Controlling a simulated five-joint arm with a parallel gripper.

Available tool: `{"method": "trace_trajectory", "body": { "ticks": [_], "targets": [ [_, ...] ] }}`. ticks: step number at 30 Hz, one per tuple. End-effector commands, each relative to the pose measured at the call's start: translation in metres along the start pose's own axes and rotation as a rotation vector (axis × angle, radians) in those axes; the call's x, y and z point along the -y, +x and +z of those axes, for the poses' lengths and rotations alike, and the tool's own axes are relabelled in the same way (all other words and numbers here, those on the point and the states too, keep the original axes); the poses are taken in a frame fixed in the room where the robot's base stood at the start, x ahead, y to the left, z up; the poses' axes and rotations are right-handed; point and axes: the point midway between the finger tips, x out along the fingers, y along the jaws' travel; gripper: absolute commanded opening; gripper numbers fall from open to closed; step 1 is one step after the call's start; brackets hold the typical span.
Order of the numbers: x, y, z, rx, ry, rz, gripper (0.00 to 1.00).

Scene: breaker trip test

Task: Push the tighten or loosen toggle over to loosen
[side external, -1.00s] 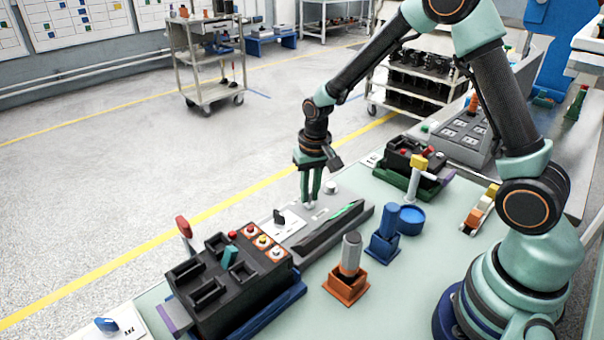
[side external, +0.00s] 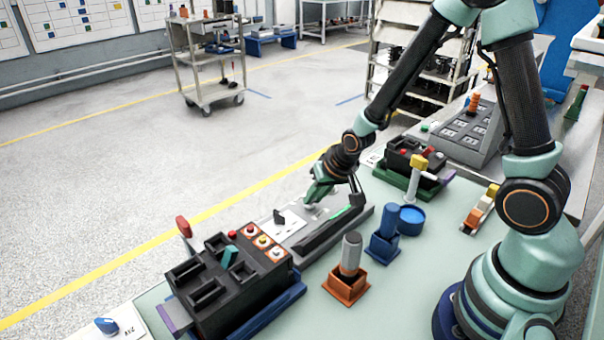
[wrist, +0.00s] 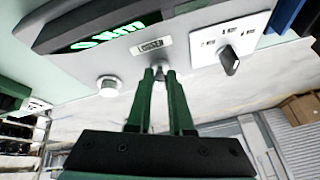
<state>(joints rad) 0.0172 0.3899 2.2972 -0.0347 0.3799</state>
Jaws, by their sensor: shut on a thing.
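The toggle (wrist: 160,71) is a small grey lever on the grey tester unit (wrist: 75,45). In the wrist view my gripper (wrist: 161,76) has its green fingers closed on either side of it, hiding most of it. A small framed label (wrist: 152,44) sits just beyond the fingertips; its lettering is too small to read surely. In the side view my gripper (side external: 311,201) leans, with its tips low at the tester's top and the wrist up to the right. The toggle's exact tilt is hard to tell there.
A white round button (wrist: 108,86) and a white plate with a black knob (wrist: 230,62) flank the toggle. The tester's screen (wrist: 110,35) glows green. A black breaker block (side external: 225,275), an orange holder (side external: 346,288) and a blue holder (side external: 383,248) stand nearby.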

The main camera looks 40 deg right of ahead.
Motion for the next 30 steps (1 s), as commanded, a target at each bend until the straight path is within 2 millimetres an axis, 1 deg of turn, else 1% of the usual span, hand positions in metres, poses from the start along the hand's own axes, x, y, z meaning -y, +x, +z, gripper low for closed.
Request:
{"method": "trace_trajectory", "body": {
  "ticks": [1,7,8,9,10,22,26,30],
  "targets": [
    [0.0,-0.001,-0.003,-0.007,0.003,-0.001,0.0],
    [0.0,0.0,-0.003,-0.007,0.003,-0.001,0.0],
    [0.0,0.0,-0.003,-0.007,0.003,-0.001,0.27],
    [0.0,0.0,-0.003,-0.006,0.003,-0.001,0.42],
    [0.0,0.0,-0.002,-0.006,0.002,-0.001,0.49],
    [0.0,-0.003,-0.001,-0.001,0.001,0.0,0.49],
    [0.0,-0.013,-0.001,-0.003,0.0,-0.001,0.49],
    [0.0,-0.03,-0.002,-0.006,0.001,-0.002,0.49]
  ]
}}
